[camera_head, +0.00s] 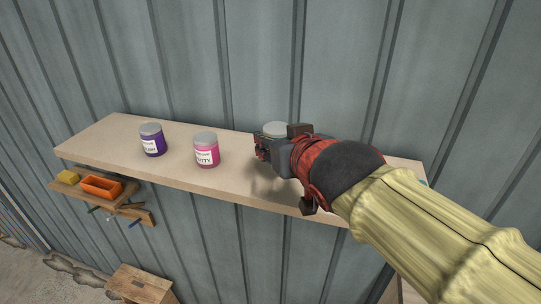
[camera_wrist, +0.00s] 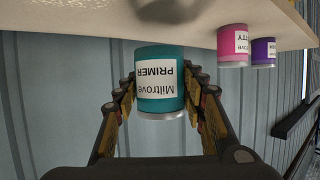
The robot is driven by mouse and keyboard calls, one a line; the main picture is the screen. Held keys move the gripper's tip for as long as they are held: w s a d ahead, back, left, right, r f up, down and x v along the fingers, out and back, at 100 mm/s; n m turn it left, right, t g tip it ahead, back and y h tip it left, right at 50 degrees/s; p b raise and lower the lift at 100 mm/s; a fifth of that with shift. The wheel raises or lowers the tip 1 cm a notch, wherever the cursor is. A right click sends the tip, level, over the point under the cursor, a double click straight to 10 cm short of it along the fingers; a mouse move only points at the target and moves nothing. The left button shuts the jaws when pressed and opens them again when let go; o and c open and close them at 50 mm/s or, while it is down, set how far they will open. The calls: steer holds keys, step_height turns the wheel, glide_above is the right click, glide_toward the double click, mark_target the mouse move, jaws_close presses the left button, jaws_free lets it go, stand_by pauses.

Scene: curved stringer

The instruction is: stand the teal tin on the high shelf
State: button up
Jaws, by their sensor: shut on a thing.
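The teal tin (camera_wrist: 160,85), with a white label reading Miltrove PRIMER, is between the fingers of my gripper (camera_wrist: 163,92) in the wrist view, which shows the scene upside down. In the head view only its grey lid (camera_head: 274,128) shows behind my gripper (camera_head: 268,143); its body is hidden. My gripper is shut on it, over the right half of the high shelf (camera_head: 105,140). The tin looks upright, with its base close to the shelf surface; I cannot tell whether they touch.
A purple tin (camera_head: 152,140) and a pink tin (camera_head: 206,150) stand on the shelf left of my gripper. The corrugated wall (camera_head: 190,60) is close behind.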

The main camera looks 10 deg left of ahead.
steer(key=shift+w+a+f+b, duration=0.15)
steer(key=shift+w+a+f, duration=0.2)
steer(key=shift+f, duration=0.2)
steer(key=shift+w+a+f+b, duration=0.2)
steer(key=shift+a+f, duration=0.15)
steer(key=shift+f, duration=0.15)
steer(key=shift+a+f, duration=0.1)
steer(key=shift+f, duration=1.55)
steer(key=shift+w+f+b, duration=0.1)
steer(key=shift+f+b, duration=0.05)
steer(key=shift+b, duration=0.2)
steer(key=o, duration=1.2)
steer(key=shift+o, duration=0.2)
steer(key=shift+s+r, duration=0.2)
steer(key=shift+r, duration=0.1)
steer(key=b+v, duration=0.1)
steer(key=v, duration=1)
steer(key=shift+s+d+b, duration=0.2)
steer(key=shift+d+b, duration=0.1)
steer(key=shift+b, duration=0.1)
steer(key=shift+f, duration=0.1)
